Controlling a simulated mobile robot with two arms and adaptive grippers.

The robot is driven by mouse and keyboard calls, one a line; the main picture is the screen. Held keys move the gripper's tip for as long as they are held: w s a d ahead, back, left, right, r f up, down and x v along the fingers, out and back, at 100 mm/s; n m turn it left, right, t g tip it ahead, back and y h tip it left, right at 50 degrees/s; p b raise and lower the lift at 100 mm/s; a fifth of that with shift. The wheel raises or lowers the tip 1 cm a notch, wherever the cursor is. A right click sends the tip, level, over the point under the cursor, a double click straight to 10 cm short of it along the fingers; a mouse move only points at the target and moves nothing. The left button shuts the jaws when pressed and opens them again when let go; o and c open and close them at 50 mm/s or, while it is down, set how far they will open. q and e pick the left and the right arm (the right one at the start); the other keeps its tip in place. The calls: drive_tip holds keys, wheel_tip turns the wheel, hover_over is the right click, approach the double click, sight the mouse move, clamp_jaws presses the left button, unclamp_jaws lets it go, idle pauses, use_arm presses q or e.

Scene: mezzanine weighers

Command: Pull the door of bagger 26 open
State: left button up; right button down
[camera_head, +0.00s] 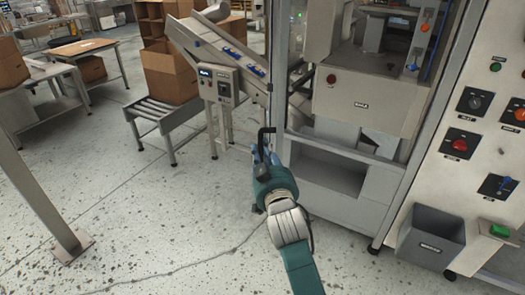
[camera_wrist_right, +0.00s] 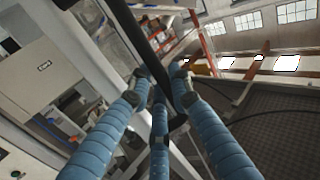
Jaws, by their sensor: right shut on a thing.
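The bagger (camera_head: 365,105) is a large pale machine with a framed, see-through door (camera_head: 345,150) on its front, right of centre in the head view. A black bar handle (camera_head: 267,134) stands at the door's left edge. My right gripper (camera_head: 265,154) is at this handle, its blue fingers closed around the bar. I cannot tell whether the door stands slightly ajar. No number 26 is readable. My left gripper is not in view.
A control panel (camera_head: 475,120) with knobs and a grey bin (camera_head: 430,238) stand on the right. A conveyor (camera_head: 215,48) with a control box (camera_head: 217,85), a roller stand (camera_head: 165,112) and cartons (camera_head: 170,72) are behind left. The speckled floor (camera_head: 150,220) in front is clear.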

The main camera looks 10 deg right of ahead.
drive_tip(key=c, duration=1.6)
unclamp_jaws()
drive_tip(key=shift+s+a, duration=0.2)
drive_tip(key=shift+s, duration=3.5)
